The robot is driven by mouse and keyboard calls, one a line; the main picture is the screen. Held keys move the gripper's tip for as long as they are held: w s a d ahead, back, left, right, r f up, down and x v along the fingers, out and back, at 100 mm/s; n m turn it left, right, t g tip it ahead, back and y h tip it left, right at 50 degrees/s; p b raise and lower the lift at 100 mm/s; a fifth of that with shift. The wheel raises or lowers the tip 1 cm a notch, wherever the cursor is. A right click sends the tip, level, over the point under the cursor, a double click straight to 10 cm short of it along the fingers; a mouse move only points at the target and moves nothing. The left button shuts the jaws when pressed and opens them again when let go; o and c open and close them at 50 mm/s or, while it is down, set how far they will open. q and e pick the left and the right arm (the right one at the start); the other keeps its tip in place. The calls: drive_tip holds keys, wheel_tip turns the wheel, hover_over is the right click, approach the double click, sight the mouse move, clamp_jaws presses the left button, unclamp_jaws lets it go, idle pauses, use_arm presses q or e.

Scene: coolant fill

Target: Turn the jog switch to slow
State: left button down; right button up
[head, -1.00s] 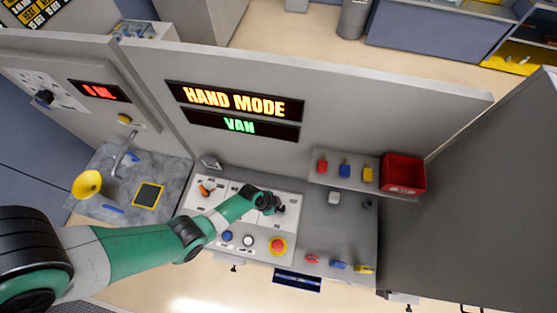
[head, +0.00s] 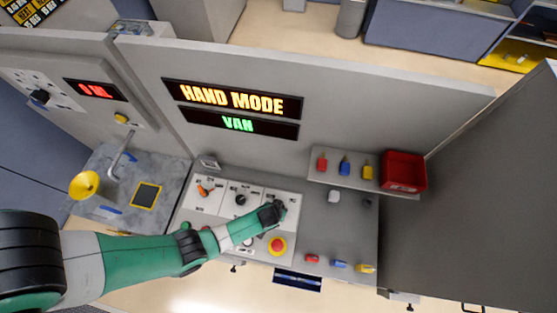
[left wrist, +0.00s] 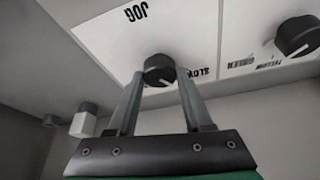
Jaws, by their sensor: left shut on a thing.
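The jog switch (left wrist: 159,70) is a round black knob on a white plate in the left wrist view. The word JOG (left wrist: 136,13) is printed above it and SLOW (left wrist: 199,73) to its right. A white pointer mark shows on the knob's lower part, roughly towards the SLOW side. My left gripper (left wrist: 158,85) is shut on the knob, one finger on each side. In the head view my left gripper (head: 273,214) is at the right white plate of the panel and hides the knob. My right gripper is not in view.
Another black knob (head: 240,200) is on the middle plate, with an orange-handled switch (head: 205,190) to its left. A red emergency button (head: 278,245) stands close below my gripper. The lit sign reads HAND MODE (head: 237,99), with VAN below it.

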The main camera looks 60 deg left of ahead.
use_arm(q)
drive_tip(key=shift+f+n+g+y, duration=0.1)
drive_tip(key=shift+n+g+y, duration=0.3)
drive_tip(key=shift+n, duration=0.9)
drive_tip(key=shift+c, duration=1.5)
unclamp_jaws()
